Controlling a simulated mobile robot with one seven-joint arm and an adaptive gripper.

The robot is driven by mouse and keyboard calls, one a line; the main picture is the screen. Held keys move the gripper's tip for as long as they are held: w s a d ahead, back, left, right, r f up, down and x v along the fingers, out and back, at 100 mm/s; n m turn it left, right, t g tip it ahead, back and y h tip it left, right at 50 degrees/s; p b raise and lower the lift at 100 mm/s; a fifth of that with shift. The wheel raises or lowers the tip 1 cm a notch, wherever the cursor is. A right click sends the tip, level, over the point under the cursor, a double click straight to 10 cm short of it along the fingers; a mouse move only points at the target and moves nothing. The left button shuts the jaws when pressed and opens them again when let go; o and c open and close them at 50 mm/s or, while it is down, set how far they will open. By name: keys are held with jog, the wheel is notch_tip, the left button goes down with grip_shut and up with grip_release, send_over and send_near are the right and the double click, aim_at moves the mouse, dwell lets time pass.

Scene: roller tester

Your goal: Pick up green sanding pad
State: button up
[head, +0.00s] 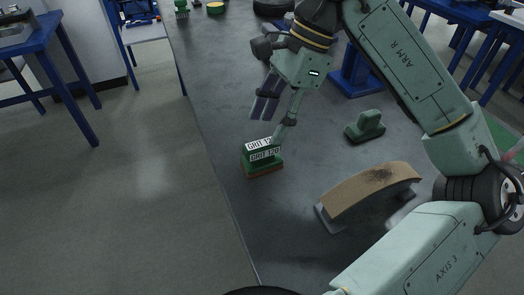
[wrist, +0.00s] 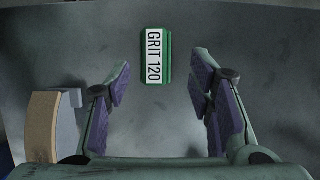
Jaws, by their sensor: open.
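The green sanding pad (head: 263,159) lies on the dark grey table near its left edge, with white "GRIT 120" labels and a reddish-brown underside. In the wrist view the pad (wrist: 170,57) lies ahead of the fingertips, roughly between their lines and a little left of the middle. My gripper (head: 271,114) is open and empty, just above and behind the pad in the head view. In the wrist view both fingers of the gripper (wrist: 157,85) are spread wide with purple inner faces. I cannot tell whether a finger touches the pad in the head view.
A curved tan sanding block (head: 368,191) stands right of the pad and also shows in the wrist view (wrist: 42,127). A second green block with a handle (head: 366,126) sits farther right. Bare table (head: 215,85) lies behind. The table's left edge is close.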

aim_at(264, 142)
jog(key=x, duration=0.2)
jog(key=p+x, duration=0.1)
jog(key=x, duration=0.1)
jog(key=shift+s+f+p, duration=0.3)
jog(key=shift+s+f, duration=0.05)
jog(key=shift+s, duration=0.15)
jog(key=shift+a+f, duration=0.2)
jog(key=shift+f, duration=0.35)
jog(key=shift+c, duration=0.5)
grip_shut()
